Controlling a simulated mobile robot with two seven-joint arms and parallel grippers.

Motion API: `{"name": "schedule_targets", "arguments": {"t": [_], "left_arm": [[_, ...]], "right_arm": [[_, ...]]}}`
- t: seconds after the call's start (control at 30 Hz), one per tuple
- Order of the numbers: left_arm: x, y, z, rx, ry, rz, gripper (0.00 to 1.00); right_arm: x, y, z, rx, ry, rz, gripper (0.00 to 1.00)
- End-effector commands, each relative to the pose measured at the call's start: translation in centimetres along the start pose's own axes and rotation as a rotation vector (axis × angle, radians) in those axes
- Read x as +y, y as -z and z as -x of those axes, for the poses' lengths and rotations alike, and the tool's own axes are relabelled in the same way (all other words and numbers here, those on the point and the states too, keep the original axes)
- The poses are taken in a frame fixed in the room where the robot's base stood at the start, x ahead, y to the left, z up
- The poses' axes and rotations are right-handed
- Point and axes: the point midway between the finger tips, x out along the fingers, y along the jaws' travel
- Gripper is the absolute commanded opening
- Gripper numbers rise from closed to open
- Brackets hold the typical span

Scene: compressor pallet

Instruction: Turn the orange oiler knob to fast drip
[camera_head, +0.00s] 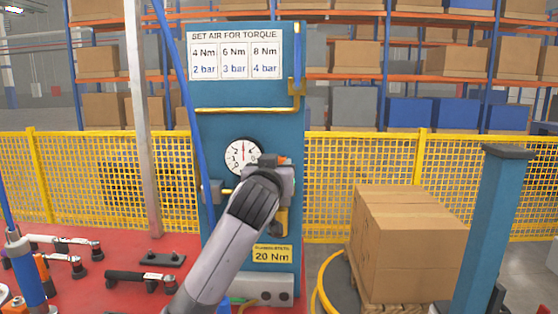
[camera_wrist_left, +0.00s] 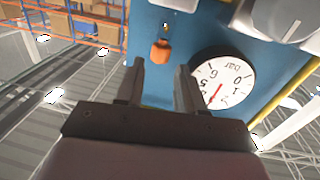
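The orange oiler knob (camera_wrist_left: 160,52) shows in the left wrist view, on the blue panel (camera_wrist_left: 215,38) beside the pressure gauge (camera_wrist_left: 222,82), in a picture that is upside down. My left gripper (camera_wrist_left: 160,68) is open and empty. Its two fingertips lie either side of the knob in the picture; I cannot tell whether they reach it. In the head view my left gripper (camera_head: 272,163) is in front of the panel, right of the gauge (camera_head: 242,156). My right gripper is not in view.
A yellow pipe (camera_head: 245,110) crosses the panel, and a blue hose (camera_head: 183,85) hangs in front of its left side. A carton (camera_head: 408,240) and a teal post (camera_head: 490,220) stand at right.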

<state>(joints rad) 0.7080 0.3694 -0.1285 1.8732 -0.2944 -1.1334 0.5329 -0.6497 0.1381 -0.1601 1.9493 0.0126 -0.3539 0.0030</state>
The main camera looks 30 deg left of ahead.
Motion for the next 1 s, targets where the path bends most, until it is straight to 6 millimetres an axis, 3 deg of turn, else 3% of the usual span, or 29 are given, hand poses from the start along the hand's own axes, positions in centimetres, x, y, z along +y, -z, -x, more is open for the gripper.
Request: {"name": "schedule_targets", "arguments": {"t": [0.3,0.73,0.87,1.0], "left_arm": [[0.0,0.1,-3.4,-0.002,0.002,0.000,0.38],[0.0,0.0,-4.0,0.000,0.001,0.001,0.38],[0.0,0.0,-4.0,0.000,0.001,0.001,0.00],[0.0,0.0,-4.0,0.000,0.002,0.001,0.00]], "right_arm": [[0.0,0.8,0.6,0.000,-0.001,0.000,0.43],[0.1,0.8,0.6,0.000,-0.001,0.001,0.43],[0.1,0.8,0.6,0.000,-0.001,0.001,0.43],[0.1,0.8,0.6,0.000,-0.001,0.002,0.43]]}}
